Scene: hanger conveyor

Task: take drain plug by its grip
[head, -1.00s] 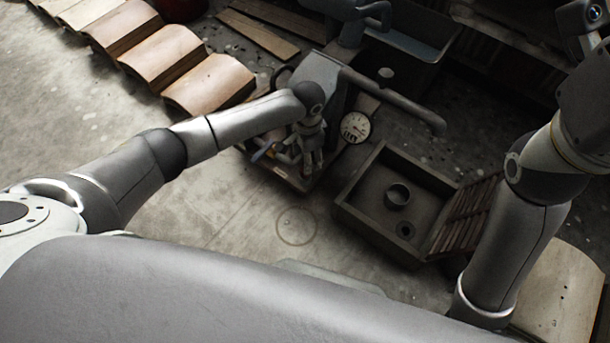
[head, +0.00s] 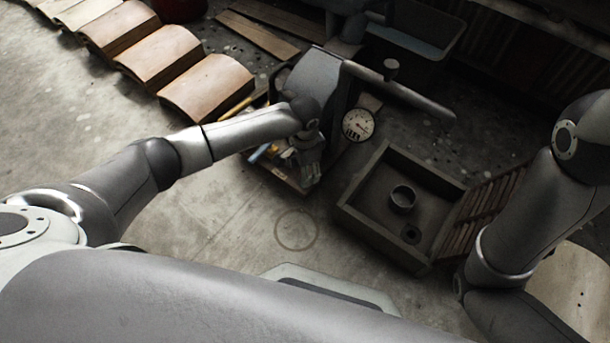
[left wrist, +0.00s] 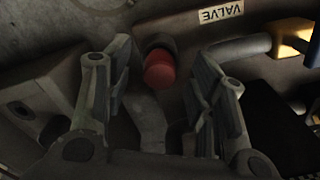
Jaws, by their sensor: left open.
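My left gripper (head: 308,172) reaches down over the tray (head: 288,178) at the foot of the grey machine. In the left wrist view the same gripper (left wrist: 161,58) is open, its two fingers apart. A red, rounded knob (left wrist: 159,70) on a dark collar shows between the fingers, with no clear contact; it may be the drain plug's grip, but I cannot be sure. What lies below the knob is dark. In the head view the arm and gripper hide this spot. My right gripper is outside both views.
A round gauge (head: 357,125) is right of my left gripper. A square basin (head: 362,222) holds a round cup (head: 402,198). Open floor lies in front.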

